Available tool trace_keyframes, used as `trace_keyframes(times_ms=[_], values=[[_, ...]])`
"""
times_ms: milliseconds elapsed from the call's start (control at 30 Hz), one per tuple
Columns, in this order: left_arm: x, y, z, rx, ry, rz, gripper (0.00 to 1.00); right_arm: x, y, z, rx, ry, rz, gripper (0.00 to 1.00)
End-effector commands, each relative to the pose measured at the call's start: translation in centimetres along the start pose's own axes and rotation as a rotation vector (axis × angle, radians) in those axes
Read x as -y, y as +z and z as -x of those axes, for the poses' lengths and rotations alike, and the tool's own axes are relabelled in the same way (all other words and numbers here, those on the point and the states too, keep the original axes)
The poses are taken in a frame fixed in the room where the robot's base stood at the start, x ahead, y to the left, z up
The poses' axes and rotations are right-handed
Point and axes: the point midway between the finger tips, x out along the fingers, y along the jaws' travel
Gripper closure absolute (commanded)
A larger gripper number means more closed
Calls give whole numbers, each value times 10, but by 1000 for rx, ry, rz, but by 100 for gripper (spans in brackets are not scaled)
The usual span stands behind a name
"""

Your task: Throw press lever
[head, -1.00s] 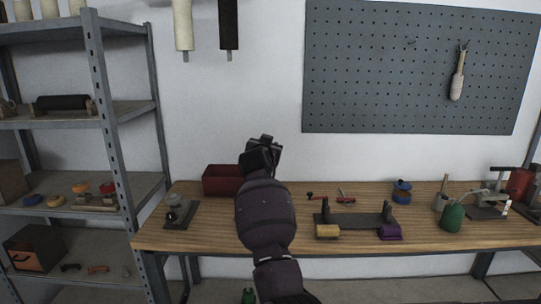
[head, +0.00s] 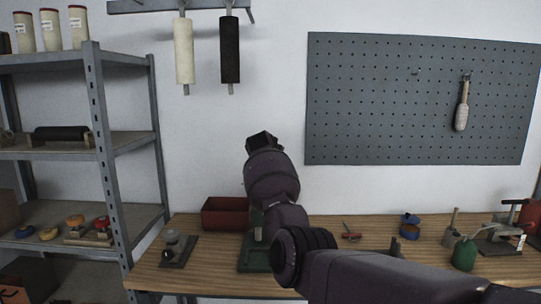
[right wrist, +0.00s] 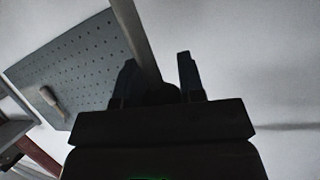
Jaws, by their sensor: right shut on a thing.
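My right gripper (head: 262,142) is raised in front of the wall in the head view, above the workbench (head: 330,226). In the right wrist view a slim grey bar (right wrist: 136,38) runs down from the top edge to between the fingers (right wrist: 158,80), and the gripper is shut on it. The bar looks like the press lever, but its far end is out of frame. In the head view my arm hides the bar. A green press base (head: 252,258) with a light upright stands on the bench, partly behind my arm. My left gripper is not in view.
A red bin (head: 225,214) stands left of the press, and a grey device on a dark plate (head: 175,250) farther left. A blue jar (head: 410,226), a green bottle (head: 464,256) and another tool stand (head: 502,240) are at right. Rollers (head: 184,52) hang above.

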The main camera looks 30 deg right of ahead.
Motion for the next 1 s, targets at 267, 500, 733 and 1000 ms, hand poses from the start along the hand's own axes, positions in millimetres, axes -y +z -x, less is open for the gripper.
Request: trace_keyframes(times_ms=[267,500,733,1000], values=[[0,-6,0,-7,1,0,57,-1,4,-4,3,0,1,100],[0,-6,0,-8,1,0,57,-1,6,-4,4,1,1,100],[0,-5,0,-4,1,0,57,-1,7,-4,6,2,2,58],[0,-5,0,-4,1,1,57,-1,4,-3,2,1,1,43]])
